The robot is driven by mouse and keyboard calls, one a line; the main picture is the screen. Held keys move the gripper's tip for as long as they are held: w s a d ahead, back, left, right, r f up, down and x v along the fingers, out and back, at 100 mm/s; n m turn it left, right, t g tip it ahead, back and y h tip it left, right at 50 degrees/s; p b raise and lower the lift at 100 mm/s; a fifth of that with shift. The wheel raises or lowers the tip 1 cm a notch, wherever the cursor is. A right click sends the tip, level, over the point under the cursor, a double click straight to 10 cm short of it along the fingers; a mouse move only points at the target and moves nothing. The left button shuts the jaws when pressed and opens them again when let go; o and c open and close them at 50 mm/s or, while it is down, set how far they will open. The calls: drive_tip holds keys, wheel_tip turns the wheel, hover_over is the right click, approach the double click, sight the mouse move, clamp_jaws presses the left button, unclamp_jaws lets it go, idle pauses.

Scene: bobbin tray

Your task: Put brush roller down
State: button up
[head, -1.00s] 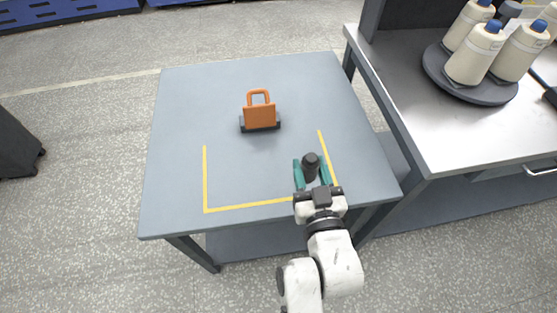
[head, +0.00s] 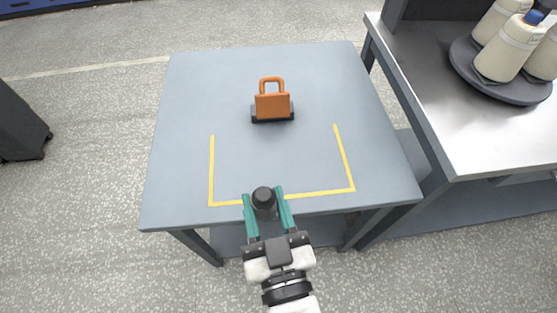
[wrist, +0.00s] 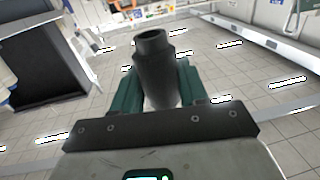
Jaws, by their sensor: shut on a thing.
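The brush roller (head: 263,197) is a dark, stepped cylinder. It is held between the green fingers of my gripper (head: 265,206), its round dark end facing the head camera. In the head view it overlaps the front line of the yellow outline (head: 211,165) near the table's front edge. Its height above the table (head: 190,100) cannot be told. In the wrist view the roller (wrist: 154,62) stands upright in the picture between both fingers (wrist: 157,90); its lower part is lighter and partly hidden.
An orange block with a loop handle (head: 272,107) and a dark base stands behind the yellow outline. The outlined area is otherwise bare. A metal bench (head: 450,120) at the right carries a round dark tray (head: 500,88) of cream bobbins (head: 508,48).

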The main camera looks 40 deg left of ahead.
drive_tip(key=w+a+f, duration=0.2)
drive_tip(key=w+f, duration=0.1)
drive_tip(key=w+a+f+b, duration=0.1)
drive_tip(key=w+a+f, duration=0.1)
drive_tip(key=w, duration=0.2)
drive_tip(key=w+a+f, duration=0.2)
drive_tip(key=w+f, duration=0.1)
drive_tip(key=shift+w+a+f+b, duration=0.25)
drive_tip(key=shift+w+f+b, duration=0.1)
drive_tip(key=shift+w+b, duration=0.05)
drive_tip(key=shift+w+a+f, duration=0.1)
drive_tip(key=shift+w+f, duration=0.05)
drive_tip(key=shift+f, duration=0.1)
drive_tip(key=shift+w+a+f+b, duration=0.15)
drive_tip(key=shift+f+b, duration=0.2)
drive_tip(key=shift+f, duration=0.55)
drive_tip(key=shift+w+f+b, duration=0.1)
drive_tip(key=shift+f+b, duration=0.25)
drive_tip(key=shift+f, duration=0.55)
drive_tip(key=shift+f, duration=0.15)
drive_tip(key=o, duration=1.1)
drive_tip(key=shift+c, duration=0.2)
